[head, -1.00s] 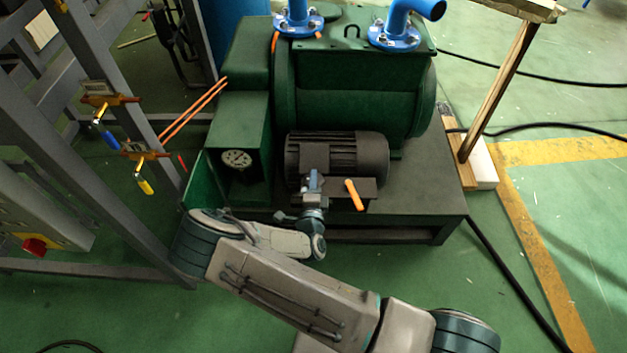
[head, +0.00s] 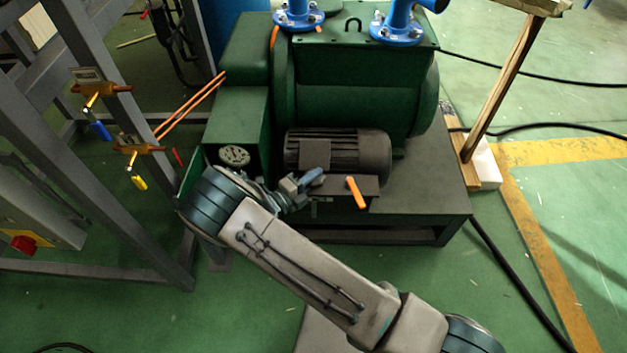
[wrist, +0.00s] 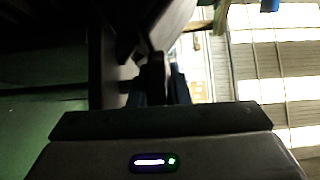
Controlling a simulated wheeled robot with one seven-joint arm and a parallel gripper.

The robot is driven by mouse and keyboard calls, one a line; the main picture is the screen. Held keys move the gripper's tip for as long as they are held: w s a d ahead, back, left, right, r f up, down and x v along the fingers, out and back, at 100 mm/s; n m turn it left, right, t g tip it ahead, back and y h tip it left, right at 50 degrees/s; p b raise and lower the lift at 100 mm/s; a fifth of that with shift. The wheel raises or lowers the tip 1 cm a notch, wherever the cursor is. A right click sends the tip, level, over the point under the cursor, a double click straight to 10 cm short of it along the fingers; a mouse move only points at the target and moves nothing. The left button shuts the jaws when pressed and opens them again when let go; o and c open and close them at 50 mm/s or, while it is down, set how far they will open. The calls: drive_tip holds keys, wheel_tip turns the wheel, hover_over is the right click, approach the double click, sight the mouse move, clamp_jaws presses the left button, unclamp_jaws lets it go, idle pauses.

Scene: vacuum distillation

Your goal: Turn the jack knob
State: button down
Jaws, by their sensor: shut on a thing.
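My gripper (head: 311,179) is at the front edge of the green machine, just below the dark motor and left of an orange handle. It reaches in from the lower left and is tilted. In the wrist view my gripper (wrist: 165,85) is shut on a small dark piece, which I take for the jack knob (wrist: 153,72). The picture there is very dark, so the knob's shape and turn angle are unclear. In the head view my gripper hides the knob.
The ribbed motor (head: 338,152) and the orange handle (head: 357,193) are close to my gripper. The round gauge (head: 234,156) is to the left. A grey frame (head: 100,185) with valves stands further left.

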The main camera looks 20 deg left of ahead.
drive_tip(key=shift+d+f+m+g+h+b, duration=0.15)
drive_tip(key=shift+m+g+h+b, duration=0.45)
drive_tip(key=shift+m+g+h, duration=0.65)
drive_tip(key=shift+s+h, duration=0.1)
drive_tip(key=shift+h, duration=0.25)
drive_tip(key=c, duration=1.4)
unclamp_jaws()
drive_tip(key=shift+o, duration=0.2)
drive_tip(key=v, duration=1.3)
drive_tip(key=shift+s+a+r+p, duration=0.2)
drive_tip(key=shift+s+a+p, duration=0.05)
drive_tip(key=shift+a+p, duration=0.1)
drive_tip(key=shift+s, duration=0.1)
